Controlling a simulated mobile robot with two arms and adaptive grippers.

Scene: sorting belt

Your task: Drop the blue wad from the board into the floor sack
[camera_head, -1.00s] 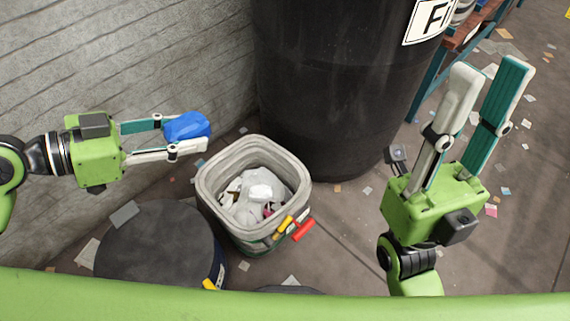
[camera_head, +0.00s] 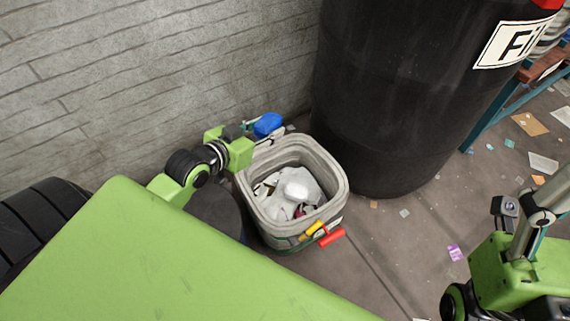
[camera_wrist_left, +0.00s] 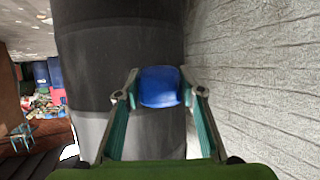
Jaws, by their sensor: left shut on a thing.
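The blue wad (camera_head: 268,124) is held between the fingertips of my left gripper (camera_head: 266,131), by the far left rim of the sack in the head view. In the left wrist view the blue wad (camera_wrist_left: 160,87) sits clasped between both fingertips. The floor sack (camera_head: 338,180) is a pale, square-mouthed, open bag with whitish scraps inside and red and yellow handles at its front. The wad is outside its mouth; its exact height is unclear. My right gripper (camera_head: 543,222) is cut off at the right edge, its fingertips out of frame. The board is not visible.
A large black drum (camera_head: 405,90) stands just behind and right of the sack. A pale brick wall (camera_head: 150,60) runs along the left and back. A dark round lid (camera_head: 215,205) lies left of the sack, partly hidden. Paper scraps litter the floor at right.

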